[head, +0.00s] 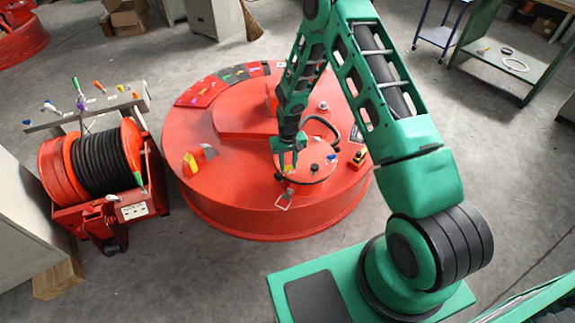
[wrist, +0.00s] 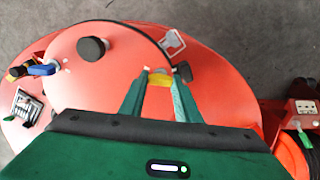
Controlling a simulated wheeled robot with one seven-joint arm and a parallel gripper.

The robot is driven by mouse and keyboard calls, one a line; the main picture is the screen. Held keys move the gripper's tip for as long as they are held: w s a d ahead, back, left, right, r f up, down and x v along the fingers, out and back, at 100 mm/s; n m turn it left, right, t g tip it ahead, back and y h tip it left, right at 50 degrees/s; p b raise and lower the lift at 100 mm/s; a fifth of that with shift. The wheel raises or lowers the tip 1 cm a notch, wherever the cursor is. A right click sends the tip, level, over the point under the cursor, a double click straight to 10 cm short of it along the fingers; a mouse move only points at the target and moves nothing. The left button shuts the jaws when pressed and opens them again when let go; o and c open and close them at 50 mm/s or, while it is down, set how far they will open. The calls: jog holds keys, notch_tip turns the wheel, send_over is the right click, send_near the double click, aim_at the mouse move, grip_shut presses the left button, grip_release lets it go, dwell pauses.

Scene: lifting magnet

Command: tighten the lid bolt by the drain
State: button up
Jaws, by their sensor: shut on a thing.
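The round red lid (head: 312,157) lies on top of the big red magnet (head: 235,207). In the wrist view the lid (wrist: 115,84) has a dark curved rim. My gripper (head: 289,170) points down at the lid's near left edge. In the wrist view my gripper (wrist: 160,76) is shut on a small yellow bolt or knob (wrist: 159,81) near the rim. The fingers hide its sides. A black knob (wrist: 92,48) stands apart on the lid. A pale metal loop or tag (wrist: 172,42) lies just beyond the rim. I cannot tell which part is the drain.
A dark knob (wrist: 184,71) sits close beside my right finger. A black hose (head: 325,124) curves behind the lid. A cable reel (head: 100,165) stands left of the magnet. The floor around is mostly clear.

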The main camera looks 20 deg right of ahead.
jog(key=shift+w, duration=0.1)
jog(key=o, duration=1)
jog(key=shift+o, duration=0.2)
notch_tip(320, 180, up, 11)
jog(key=shift+f, duration=0.15)
jog(key=s+d+r+m, duration=0.1)
jog(key=s+d+r, duration=0.4)
jog(key=r, duration=0.3)
jog(key=s+d+r+m+h, duration=0.1)
jog(key=s+d+r, duration=0.35)
jog(key=r, duration=0.35)
jog(key=s+d+r+m, duration=0.1)
jog(key=s+d+r, duration=0.4)
jog(key=r, duration=0.2)
jog(key=s+d+r+m, duration=0.1)
jog(key=s+r, duration=0.3)
jog(key=s, duration=0.8)
jog(key=s+d+r+m+y, duration=0.1)
jog(key=s+r, duration=0.4)
jog(key=s, duration=0.7)
jog(key=shift+s+m, duration=0.35)
jog(key=shift+m, duration=0.05)
